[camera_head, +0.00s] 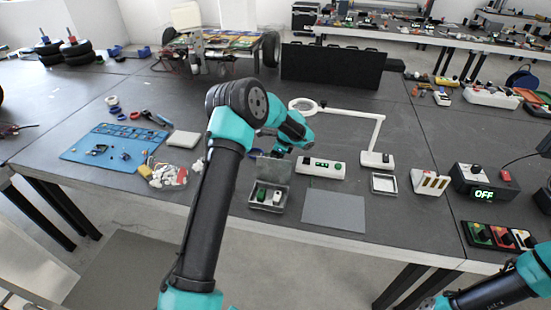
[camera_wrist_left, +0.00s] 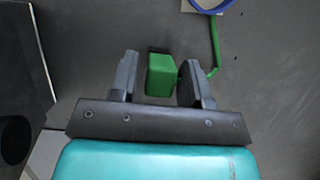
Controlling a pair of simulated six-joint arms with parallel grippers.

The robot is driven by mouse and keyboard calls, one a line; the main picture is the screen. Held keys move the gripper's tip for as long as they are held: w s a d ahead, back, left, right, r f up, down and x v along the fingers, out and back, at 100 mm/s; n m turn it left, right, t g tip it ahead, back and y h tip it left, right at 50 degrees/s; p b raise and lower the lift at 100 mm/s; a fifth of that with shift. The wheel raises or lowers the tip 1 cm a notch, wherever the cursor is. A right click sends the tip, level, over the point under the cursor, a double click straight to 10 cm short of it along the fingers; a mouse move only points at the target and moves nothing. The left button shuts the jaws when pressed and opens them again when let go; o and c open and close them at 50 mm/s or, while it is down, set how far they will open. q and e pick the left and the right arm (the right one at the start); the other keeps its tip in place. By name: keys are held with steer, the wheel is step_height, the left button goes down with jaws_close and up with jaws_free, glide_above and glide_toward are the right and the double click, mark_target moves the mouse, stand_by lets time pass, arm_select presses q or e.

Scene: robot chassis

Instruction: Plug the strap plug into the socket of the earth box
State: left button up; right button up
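The strap plug is a green block (camera_wrist_left: 161,76) with a dark far end. It stands between the two fingers of my left gripper (camera_wrist_left: 160,84) in the left wrist view. A narrow gap shows on its left; the right finger is very close to it. A green cord (camera_wrist_left: 215,48) runs on the right up to a blue band (camera_wrist_left: 210,4). In the head view the strap's blue edge (camera_head: 255,152) peeks out beside my left arm. The likely earth box is a white box with a small display and green button (camera_head: 320,167). Its socket cannot be made out. My right gripper is out of frame.
An open grey case (camera_head: 268,204) with a green and a white item stands in front. A grey mat (camera_head: 334,212) lies to its right. A magnifier lamp (camera_head: 378,160), a white tray (camera_head: 384,183) and an "OFF" unit (camera_head: 485,187) stand further right.

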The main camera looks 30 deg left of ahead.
arm_select(q)
steer(key=c, duration=0.7)
steer(key=shift+r, duration=0.1)
step_height(320, 180, up, 10)
steer(key=shift+f, duration=0.1)
stand_by(0.6)
